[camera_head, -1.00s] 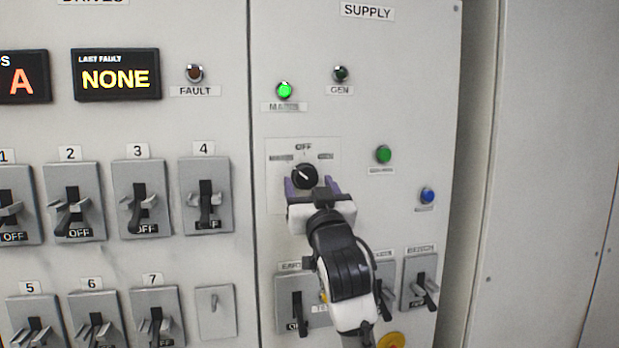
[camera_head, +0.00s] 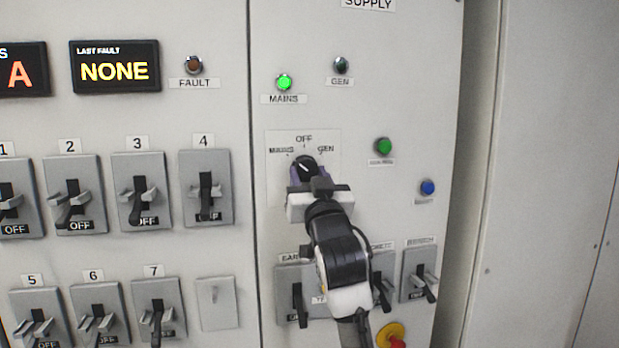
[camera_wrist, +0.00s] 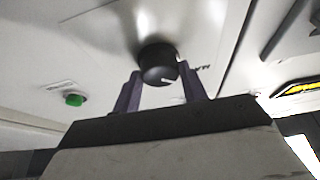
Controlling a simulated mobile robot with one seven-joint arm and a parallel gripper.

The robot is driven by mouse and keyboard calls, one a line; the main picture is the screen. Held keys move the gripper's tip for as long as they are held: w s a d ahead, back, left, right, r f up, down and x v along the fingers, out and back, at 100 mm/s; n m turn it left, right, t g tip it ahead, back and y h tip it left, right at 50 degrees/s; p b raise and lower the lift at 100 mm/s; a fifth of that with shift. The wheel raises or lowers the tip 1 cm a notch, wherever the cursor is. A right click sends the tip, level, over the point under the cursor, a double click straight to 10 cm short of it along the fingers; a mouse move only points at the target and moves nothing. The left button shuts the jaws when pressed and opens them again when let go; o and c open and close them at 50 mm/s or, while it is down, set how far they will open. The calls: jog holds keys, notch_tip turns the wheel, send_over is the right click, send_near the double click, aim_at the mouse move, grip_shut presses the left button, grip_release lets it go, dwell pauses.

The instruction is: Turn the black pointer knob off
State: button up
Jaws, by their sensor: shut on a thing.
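The black pointer knob (camera_head: 305,162) sits on a pale plate (camera_head: 331,172) marked MAINS, OFF and GEN. Its white line slants up and left, toward the MAINS side. My gripper (camera_head: 307,175) is at the knob from below, with its purple fingers on either side. The wrist view shows the round black knob (camera_wrist: 158,62) between the two fingers, with a white mark near its lower right edge. My gripper (camera_wrist: 160,80) is shut on it. The lower part of the knob is partly hidden by my gripper in the head view.
The MAINS lamp (camera_head: 284,82) glows green; the GEN lamp (camera_head: 341,65) is dark. A green button (camera_head: 383,147) and a blue button (camera_head: 427,187) are to the right. Lever switches, including one at right (camera_head: 419,274), and a red-and-yellow button (camera_head: 392,337) lie below.

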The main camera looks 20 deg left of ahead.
jog(key=shift+a+m, duration=0.1)
jog(key=shift+m, duration=0.2)
jog(key=m+h+p, duration=0.1)
jog(key=m, duration=0.2)
jog(key=m+t+h, duration=0.1)
jog(key=m+h, duration=0.1)
jog(key=m, duration=0.1)
jog(key=shift+s+a+r+m+p, duration=0.15)
jog(key=shift+a+m+p, duration=0.05)
jog(key=shift+m+p, duration=0.15)
jog(key=shift+m+h+p, duration=0.3)
jog(key=shift+m+h, duration=0.45)
jog(key=shift+m, duration=0.75)
jog(key=shift+m+h+p, duration=0.3)
jog(key=shift+m+h, duration=0.45)
jog(key=shift+m, duration=0.7)
jog(key=o, duration=1)
jog(key=shift+c, duration=0.2)
jog(key=b+v, duration=0.4)
jog(key=v, duration=1)
jog(key=shift+b, duration=0.35)
jog(key=shift+a, duration=0.15)
